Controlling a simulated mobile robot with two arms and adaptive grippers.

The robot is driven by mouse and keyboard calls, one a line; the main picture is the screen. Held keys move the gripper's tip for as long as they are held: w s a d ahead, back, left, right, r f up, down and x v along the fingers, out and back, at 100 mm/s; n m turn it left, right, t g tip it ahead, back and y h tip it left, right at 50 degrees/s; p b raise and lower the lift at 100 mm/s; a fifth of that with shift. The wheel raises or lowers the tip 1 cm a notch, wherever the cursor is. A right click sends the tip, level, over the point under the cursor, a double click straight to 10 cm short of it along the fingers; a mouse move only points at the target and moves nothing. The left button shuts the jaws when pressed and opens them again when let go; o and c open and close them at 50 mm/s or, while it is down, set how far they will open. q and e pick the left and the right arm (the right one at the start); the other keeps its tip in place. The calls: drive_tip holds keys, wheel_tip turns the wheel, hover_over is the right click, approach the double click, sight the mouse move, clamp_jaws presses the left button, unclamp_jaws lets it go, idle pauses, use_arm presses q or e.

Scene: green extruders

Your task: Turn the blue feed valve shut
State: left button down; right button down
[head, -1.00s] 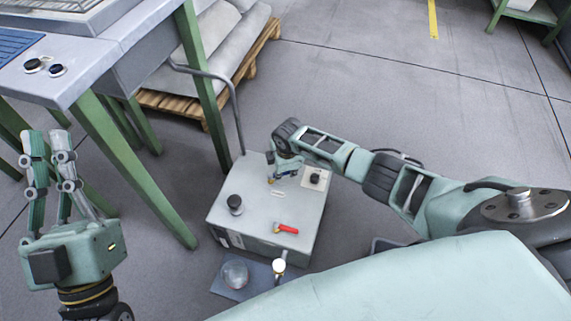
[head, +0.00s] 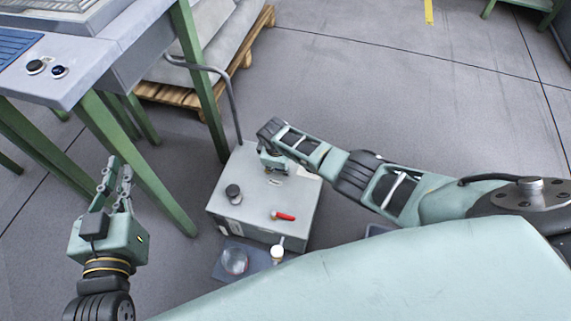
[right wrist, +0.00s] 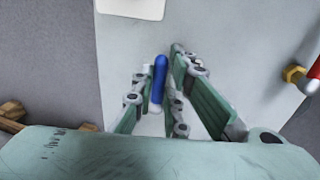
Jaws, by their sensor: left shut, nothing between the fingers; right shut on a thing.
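The blue feed valve's handle (right wrist: 159,78) shows in the right wrist view as a blue bar standing nearly upright in the picture between my right fingers. My right gripper (right wrist: 164,80) is shut on it. In the head view my right gripper (head: 271,170) is over the back part of the grey box's top (head: 254,204), and it hides the blue valve. How far the valve is turned cannot be told. My left gripper (head: 117,172) is shut and empty, raised to the left of the box, away from it.
A red-handled valve (head: 284,216) with a brass fitting (right wrist: 295,76) is near the box's front. A black knob (head: 233,192) stands on its left. A clear round vessel (head: 235,261) sits on a blue-grey tray (head: 223,272) before the box. A green-legged table (head: 150,175) stands left.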

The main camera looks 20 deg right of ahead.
drive_tip(key=shift+r, duration=0.1)
idle(0.5)
drive_tip(key=c, duration=1.8)
unclamp_jaws()
drive_tip(key=shift+o, duration=0.2)
wheel_tip(320, 180, up, 12)
drive_tip(key=s+a, duration=0.1)
drive_tip(key=shift+s+a, duration=0.3)
drive_tip(key=shift+s, duration=0.1)
drive_tip(key=shift+f, duration=0.2)
